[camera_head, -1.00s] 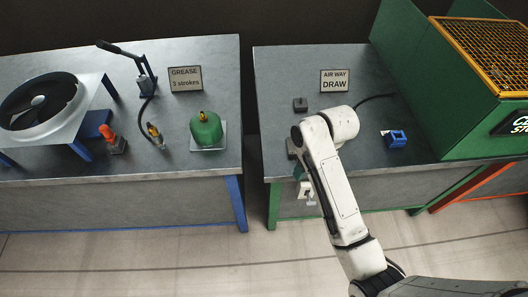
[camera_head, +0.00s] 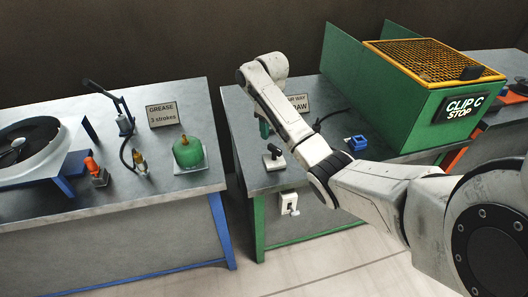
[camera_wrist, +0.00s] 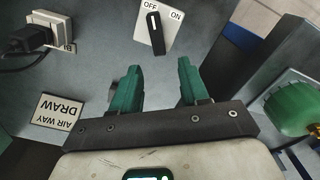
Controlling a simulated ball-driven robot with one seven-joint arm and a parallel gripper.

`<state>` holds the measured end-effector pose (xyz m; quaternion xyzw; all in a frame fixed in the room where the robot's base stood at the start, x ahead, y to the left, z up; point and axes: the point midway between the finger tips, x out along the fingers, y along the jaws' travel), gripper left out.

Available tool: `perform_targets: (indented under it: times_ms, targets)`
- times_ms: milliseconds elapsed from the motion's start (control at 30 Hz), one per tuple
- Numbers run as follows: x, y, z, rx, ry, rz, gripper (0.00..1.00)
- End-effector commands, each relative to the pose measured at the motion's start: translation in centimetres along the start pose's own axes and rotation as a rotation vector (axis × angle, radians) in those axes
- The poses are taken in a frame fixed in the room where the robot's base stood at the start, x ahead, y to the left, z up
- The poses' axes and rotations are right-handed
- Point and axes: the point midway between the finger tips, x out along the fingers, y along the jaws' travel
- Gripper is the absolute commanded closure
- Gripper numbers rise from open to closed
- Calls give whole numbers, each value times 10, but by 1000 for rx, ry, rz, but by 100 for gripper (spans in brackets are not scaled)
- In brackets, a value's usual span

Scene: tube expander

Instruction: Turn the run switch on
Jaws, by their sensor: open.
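The run switch (camera_wrist: 157,28) shows in the wrist view as a white plate lettered OFF and ON, with a black lever. The switch lies beyond the fingertips, and I see no contact. In the head view a small pale plate with a black handle (camera_head: 273,159) near the table front appears to be the switch.
The AIR WAY DRAW sign (camera_wrist: 61,112) and a socket with a black plug (camera_wrist: 38,36) are to the left. A green grease bottle (camera_head: 188,152) stands on the left table, across a gap. A green machine (camera_head: 405,95) stands at the right.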

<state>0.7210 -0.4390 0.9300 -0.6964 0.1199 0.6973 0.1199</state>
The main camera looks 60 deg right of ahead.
Motion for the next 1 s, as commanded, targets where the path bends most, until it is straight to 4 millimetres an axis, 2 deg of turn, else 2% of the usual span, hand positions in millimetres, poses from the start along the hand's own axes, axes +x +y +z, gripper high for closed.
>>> perform_targets:
  times_ms: [33, 300, 500, 667, 933, 1000]
  targets:
    - [12, 0, 1, 1, -3, -2, 55]
    - [58, 0, 1, 1, -2, -1, 55]
    - [83, 0, 1, 0, -1, -1, 55]
    - [91, 0, 0, 1, 1, 0, 55]
    - [92, -1, 0, 0, 1, 0, 55]
    - [92, -1, 0, 0, 1, 0, 62]
